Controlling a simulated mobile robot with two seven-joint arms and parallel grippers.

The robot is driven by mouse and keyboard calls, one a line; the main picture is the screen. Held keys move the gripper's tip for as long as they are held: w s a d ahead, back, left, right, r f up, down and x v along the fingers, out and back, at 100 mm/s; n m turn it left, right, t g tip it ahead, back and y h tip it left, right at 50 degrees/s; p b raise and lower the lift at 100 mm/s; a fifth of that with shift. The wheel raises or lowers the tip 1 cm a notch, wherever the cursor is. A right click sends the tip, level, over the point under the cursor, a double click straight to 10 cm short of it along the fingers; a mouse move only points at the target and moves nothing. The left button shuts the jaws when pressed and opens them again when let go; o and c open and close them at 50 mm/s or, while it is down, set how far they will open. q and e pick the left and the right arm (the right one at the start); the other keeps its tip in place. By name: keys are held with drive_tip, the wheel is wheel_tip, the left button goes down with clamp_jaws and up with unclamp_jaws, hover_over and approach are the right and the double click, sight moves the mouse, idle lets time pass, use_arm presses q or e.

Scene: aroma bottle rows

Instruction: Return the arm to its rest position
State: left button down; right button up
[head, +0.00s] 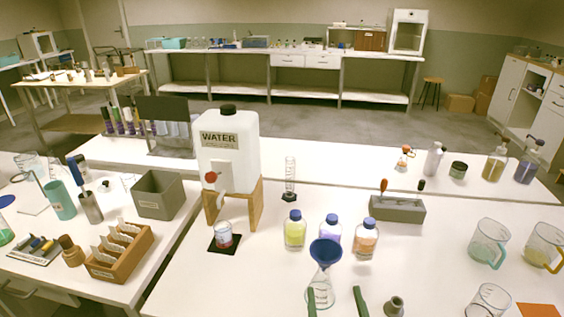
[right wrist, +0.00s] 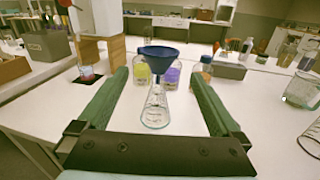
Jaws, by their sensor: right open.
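My right gripper (head: 336,293) is at the bottom edge of the head view, its two green fingers apart and nothing held between them. A clear conical flask (head: 320,292) with a blue funnel (head: 325,252) in its neck stands upright on the white table (head: 245,285). In the right wrist view the flask (right wrist: 155,112) shows between the open fingers; I cannot tell whether a finger touches it. Behind it stand blue-capped bottles with yellow (head: 295,231), purple (head: 330,236) and orange (head: 365,239) liquid. My left gripper is out of view.
A water tank (head: 228,150) on a wooden stand is at the back left, with a small beaker (head: 223,236) below its tap. A grey block (head: 397,209) stands behind the bottles to the right. Glass jugs (head: 488,243) stand at the right. Bare tabletop lies right of the bottles.

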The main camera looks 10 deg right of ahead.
drive_tip(key=s+f+m+g+y, duration=0.1)
drive_tip(key=s+f+m, duration=0.3)
drive_tip(key=m, duration=0.7)
drive_tip(key=s+d+f+m+g+y+p, duration=0.1)
drive_tip(key=s+f+m+g, duration=0.3)
drive_tip(key=f+m, duration=0.5)
drive_tip(key=s+d+f+m+g+y+p, duration=0.1)
drive_tip(key=s+f+m, duration=0.4)
drive_tip(key=m, duration=0.7)
wheel_tip(320, 180, down, 2)
drive_tip(key=shift+s+d+f+m+g+y, duration=0.15)
drive_tip(key=shift+m+g+y, duration=0.3)
drive_tip(key=shift+g, duration=0.75)
